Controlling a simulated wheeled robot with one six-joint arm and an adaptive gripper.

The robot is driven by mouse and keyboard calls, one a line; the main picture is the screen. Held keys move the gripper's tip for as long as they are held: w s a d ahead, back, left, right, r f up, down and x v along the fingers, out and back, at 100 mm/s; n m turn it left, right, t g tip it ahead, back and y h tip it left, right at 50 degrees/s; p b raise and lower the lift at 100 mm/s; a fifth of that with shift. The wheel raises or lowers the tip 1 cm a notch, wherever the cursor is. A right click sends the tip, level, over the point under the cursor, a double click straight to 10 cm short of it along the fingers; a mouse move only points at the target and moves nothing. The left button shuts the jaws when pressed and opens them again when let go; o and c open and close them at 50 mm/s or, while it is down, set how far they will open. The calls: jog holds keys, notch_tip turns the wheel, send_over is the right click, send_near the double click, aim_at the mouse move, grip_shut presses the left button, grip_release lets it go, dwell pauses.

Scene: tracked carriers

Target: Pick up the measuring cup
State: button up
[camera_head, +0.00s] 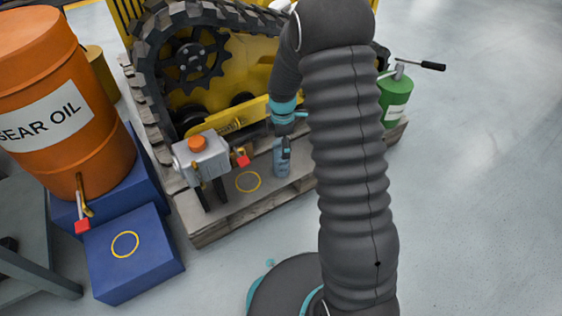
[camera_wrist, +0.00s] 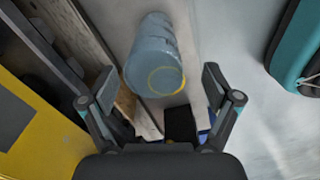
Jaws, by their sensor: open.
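The measuring cup (camera_head: 282,168) is a translucent grey-blue vessel on the wooden pallet in front of the yellow machine. In the wrist view the cup (camera_wrist: 152,50) is seen large, just ahead of and partly between the fingertips. A yellow ring shows on or through its near end. My gripper (camera_wrist: 158,84) is open, one finger on each side, with a visible gap to the cup on both sides. In the head view my gripper (camera_head: 285,143) is at the cup's upper part and partly covers it; whether they touch cannot be told.
A grey tank with an orange cap (camera_head: 198,142) and a red valve stands left of the cup. A yellow ring mark (camera_head: 248,181) is on the pallet (camera_head: 262,204). The tracked machine (camera_head: 215,70) rises behind. A green can (camera_head: 395,98) stands to the right; open floor lies beyond.

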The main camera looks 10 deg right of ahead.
aim_at(281, 159)
jog(key=shift+w+f+b, duration=0.2)
jog(key=shift+f+b, duration=0.1)
jog(key=shift+f, duration=1.2)
jog(key=shift+w+f+b, duration=0.15)
jog(key=shift+f+b, duration=0.1)
jog(key=shift+f, duration=1.2)
jog(key=c, duration=1.2)
